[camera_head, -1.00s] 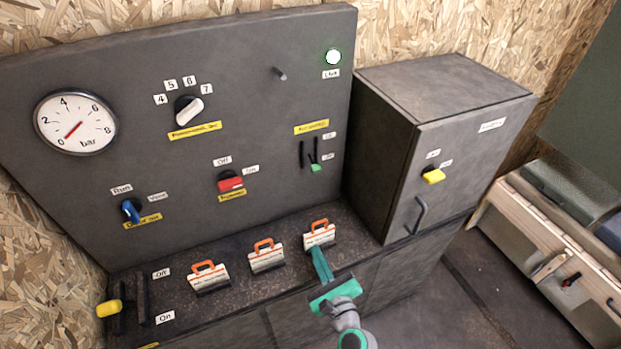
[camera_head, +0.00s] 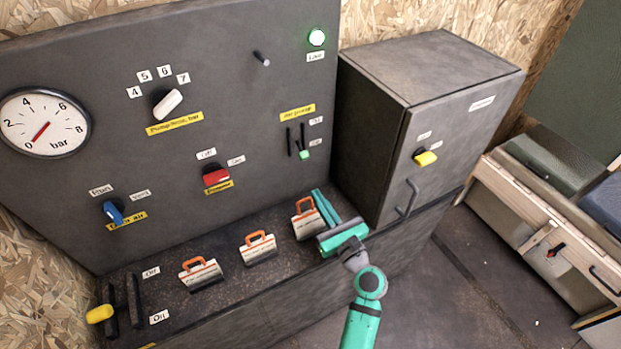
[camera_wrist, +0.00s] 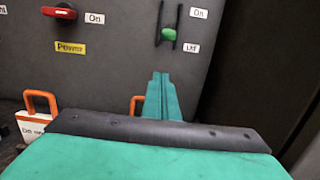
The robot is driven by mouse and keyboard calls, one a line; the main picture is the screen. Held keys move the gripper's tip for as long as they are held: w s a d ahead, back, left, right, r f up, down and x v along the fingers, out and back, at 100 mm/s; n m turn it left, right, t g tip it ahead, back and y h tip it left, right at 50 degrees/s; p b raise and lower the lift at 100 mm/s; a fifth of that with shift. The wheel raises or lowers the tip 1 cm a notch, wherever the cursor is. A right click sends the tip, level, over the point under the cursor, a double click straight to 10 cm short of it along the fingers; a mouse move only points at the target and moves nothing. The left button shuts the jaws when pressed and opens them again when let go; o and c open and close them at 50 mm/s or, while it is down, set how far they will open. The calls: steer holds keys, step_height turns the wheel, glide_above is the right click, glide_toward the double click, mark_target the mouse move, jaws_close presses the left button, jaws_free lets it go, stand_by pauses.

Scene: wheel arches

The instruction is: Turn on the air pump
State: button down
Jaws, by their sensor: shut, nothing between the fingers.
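The air pump switch is a lever with a green knob (camera_head: 304,155) in a vertical slot, under a yellow label (camera_head: 297,112) on the grey panel. The knob sits at the slot's lower end, beside the lower tag; in the wrist view the knob (camera_wrist: 168,34) is near the top, with an "On" tag above right and an "Off"-like tag below right. My green gripper (camera_head: 318,194) is shut and empty. Its fingertips (camera_wrist: 160,76) point toward the panel, below the knob and apart from it.
Tags with orange handles (camera_head: 306,218) stand on the ledge left of my gripper. A grey cabinet (camera_head: 425,120) with a yellow knob (camera_head: 425,158) and handle juts out at right. A red switch (camera_head: 216,176) is left of the slot. A lit lamp (camera_head: 316,37) is above.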

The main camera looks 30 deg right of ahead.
mark_target(301, 150)
steer(key=w+r, duration=0.4)
steer(key=w, duration=0.3)
steer(key=shift+w+d+r, duration=0.2)
steer(key=shift+w+r, duration=0.15)
steer(key=shift+w, duration=0.05)
